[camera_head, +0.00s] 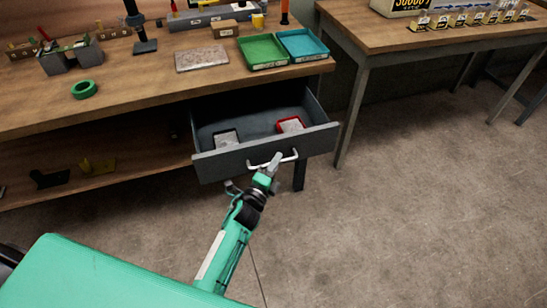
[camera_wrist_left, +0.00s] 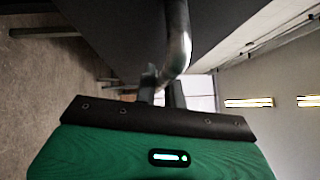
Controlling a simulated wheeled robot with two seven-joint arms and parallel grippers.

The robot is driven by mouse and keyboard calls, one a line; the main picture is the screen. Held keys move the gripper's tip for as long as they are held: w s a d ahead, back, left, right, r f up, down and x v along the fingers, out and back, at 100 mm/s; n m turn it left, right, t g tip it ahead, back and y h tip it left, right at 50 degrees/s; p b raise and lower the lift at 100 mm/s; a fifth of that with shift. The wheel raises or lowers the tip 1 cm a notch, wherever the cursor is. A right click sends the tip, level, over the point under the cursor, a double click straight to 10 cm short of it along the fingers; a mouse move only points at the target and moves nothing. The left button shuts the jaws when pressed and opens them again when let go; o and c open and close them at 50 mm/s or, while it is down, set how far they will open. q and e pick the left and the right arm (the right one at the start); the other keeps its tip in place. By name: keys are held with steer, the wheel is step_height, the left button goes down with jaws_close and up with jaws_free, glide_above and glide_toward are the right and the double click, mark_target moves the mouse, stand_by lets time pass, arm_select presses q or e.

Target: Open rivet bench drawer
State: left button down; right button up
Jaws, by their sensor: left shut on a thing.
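The rivet bench drawer (camera_head: 262,154) is grey and stands pulled out from under the wooden bench top. Inside it are a tray with a black rim (camera_head: 226,139) and a tray with a red rim (camera_head: 291,125). The drawer's light metal handle (camera_head: 288,157) is on its front face. My left gripper (camera_head: 274,163) is shut on the handle near its left part. In the left wrist view the fingers (camera_wrist_left: 161,92) are at the curved metal handle bar (camera_wrist_left: 178,38). My right gripper is in neither view.
The bench top (camera_head: 140,85) carries a green tray (camera_head: 263,51), a blue tray (camera_head: 302,44), a green tape roll (camera_head: 84,89) and several other items. A second table (camera_head: 440,35) stands at the right. The floor to the right of the drawer is clear.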

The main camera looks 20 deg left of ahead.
arm_select(q)
steer(key=shift+s+d, duration=0.2)
steer(key=shift+s, duration=0.1)
steer(key=c, duration=1.5)
jaws_free()
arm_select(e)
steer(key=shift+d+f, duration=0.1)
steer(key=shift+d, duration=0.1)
